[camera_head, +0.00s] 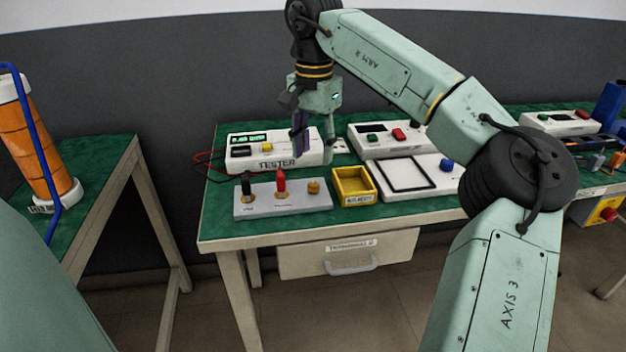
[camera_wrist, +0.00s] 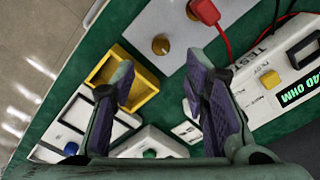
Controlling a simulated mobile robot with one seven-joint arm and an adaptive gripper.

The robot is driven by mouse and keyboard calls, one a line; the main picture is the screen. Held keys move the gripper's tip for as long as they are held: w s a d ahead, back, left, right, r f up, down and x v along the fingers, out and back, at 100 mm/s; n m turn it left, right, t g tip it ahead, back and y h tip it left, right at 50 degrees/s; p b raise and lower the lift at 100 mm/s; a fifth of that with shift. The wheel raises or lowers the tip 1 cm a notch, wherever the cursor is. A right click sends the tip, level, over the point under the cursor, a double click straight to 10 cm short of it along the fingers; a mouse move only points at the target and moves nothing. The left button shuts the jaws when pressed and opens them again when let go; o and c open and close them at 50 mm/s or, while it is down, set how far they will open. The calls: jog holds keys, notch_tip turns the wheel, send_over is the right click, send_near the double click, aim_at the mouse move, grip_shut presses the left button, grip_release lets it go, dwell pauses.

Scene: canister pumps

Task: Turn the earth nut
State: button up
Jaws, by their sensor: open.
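The brass-coloured earth nut (camera_head: 314,187) sits at the right end of a grey terminal plate (camera_head: 290,207) on the green bench. In the wrist view the nut (camera_wrist: 161,45) lies on the plate, ahead of the gap between my fingers. A red plug (camera_head: 281,181) and a black plug (camera_head: 246,185) stand on the same plate, left of the nut. My gripper (camera_head: 301,143) is open and empty, pointing down above the bench, higher than the nut and apart from it. Its two purple-padded fingers (camera_wrist: 158,88) show spread in the wrist view.
A yellow tray (camera_head: 354,198) stands just right of the plate. The white tester (camera_head: 275,163) with leads is behind it. A white box with buttons (camera_head: 385,151) and a black-framed panel (camera_head: 405,188) lie right. An orange canister (camera_head: 40,140) stands on the left bench.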

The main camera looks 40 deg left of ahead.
aim_at(314, 184)
notch_tip(314, 184, down, 8)
jog(key=shift+r, duration=0.1)
dwell(0.4)
grip_shut()
dwell(0.3)
